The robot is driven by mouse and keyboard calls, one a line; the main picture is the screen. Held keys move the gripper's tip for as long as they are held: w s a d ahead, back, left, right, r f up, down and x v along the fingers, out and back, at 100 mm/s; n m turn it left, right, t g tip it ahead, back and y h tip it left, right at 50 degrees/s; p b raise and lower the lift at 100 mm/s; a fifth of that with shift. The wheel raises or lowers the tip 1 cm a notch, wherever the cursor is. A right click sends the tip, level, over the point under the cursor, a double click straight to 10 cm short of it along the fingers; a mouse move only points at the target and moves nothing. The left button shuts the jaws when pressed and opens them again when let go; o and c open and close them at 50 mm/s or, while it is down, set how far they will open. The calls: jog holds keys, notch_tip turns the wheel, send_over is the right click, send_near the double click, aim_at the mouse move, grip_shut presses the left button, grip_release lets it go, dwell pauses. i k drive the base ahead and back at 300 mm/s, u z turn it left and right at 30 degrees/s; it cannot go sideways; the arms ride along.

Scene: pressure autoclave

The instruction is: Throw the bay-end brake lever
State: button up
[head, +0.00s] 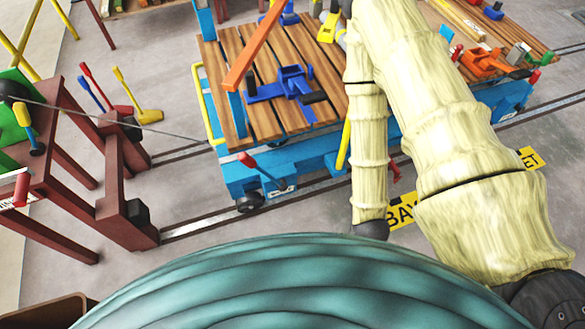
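A blue trolley with a slatted wooden deck (222,85) stands on floor rails. A lever with a red grip (247,160) leans up and left on its near side, beside a small label plate. A second red handle (395,173) shows just right of my forearm, near the yellow floor sign (402,214) with partly hidden "BAY" lettering. I cannot tell which is the bay-end brake lever. My pale arm rises from the lower right and folds down in front of the trolley. Its dark lower end meets my teal body, and my gripper's fingers are not visible.
A brown steel frame (125,185) with coloured levers stands at left, at the rail end. A thin cable runs from it to the trolley. An orange bar (253,45) and blue clamp (290,85) are over the deck. Open floor lies between frame and trolley.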

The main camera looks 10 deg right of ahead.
aim_at(244, 158)
jog(key=u, duration=0.55)
jog(key=k, duration=1.3)
jog(key=i, duration=0.7)
jog(key=z, duration=0.8)
